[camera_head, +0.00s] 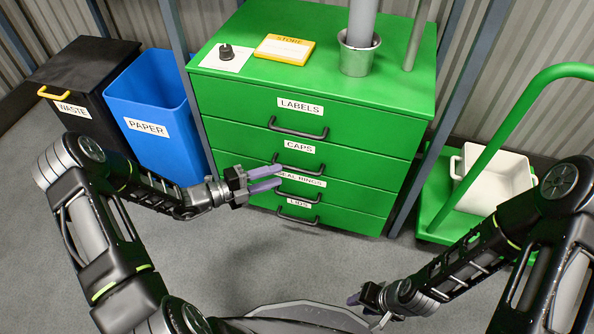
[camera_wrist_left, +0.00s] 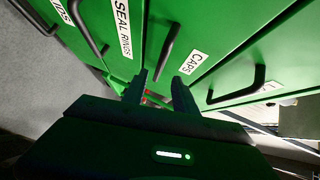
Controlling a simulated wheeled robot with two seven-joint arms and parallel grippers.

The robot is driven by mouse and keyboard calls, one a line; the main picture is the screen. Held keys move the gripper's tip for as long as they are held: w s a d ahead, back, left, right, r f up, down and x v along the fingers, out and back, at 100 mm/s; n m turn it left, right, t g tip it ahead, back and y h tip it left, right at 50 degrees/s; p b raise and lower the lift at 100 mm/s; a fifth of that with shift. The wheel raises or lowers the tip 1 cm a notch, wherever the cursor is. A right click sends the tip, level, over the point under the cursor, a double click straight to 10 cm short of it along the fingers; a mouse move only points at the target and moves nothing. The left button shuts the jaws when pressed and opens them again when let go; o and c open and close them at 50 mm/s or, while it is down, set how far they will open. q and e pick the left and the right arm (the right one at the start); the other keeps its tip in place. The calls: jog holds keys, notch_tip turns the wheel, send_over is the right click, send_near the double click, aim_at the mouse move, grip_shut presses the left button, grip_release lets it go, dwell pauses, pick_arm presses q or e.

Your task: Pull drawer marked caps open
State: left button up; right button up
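The green cabinet (camera_head: 225,108) has stacked drawers, all shut flush. The drawer marked CAPS (camera_head: 345,161) is second from the top, with a black bar handle (camera_head: 303,173) under its white label. My left gripper (camera_head: 281,177) is open in front of the cabinet, at the left part of this handle. In the left wrist view, the caps handle (camera_wrist_left: 168,48) shows at and just beyond the gap between my left fingertips (camera_wrist_left: 160,80); I cannot tell whether they touch it. My right gripper (camera_head: 364,310) is low at the front, away from the cabinet, its fingers apart and empty.
The drawer marked LABELS (camera_head: 230,99) is above, and SEAL RINGS (camera_head: 350,190) and LIDS (camera_head: 345,218) are below. A blue paper bin (camera_head: 150,100) and black waste bin (camera_head: 80,80) stand left. A green cart with a white tub (camera_head: 490,180) stands right. Floor before the cabinet is clear.

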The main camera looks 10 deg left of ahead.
aim_at(297, 168)
pick_arm(q)
jog(key=b+x, duration=0.2)
jog(key=x, duration=0.5)
jog(key=shift+s+f, duration=0.15)
jog(key=shift+f, duration=0.05)
jog(key=shift+w+d+b, duration=0.3)
jog(key=shift+w+d, duration=0.05)
jog(key=shift+r, duration=0.1)
grip_shut()
dwell(0.9)
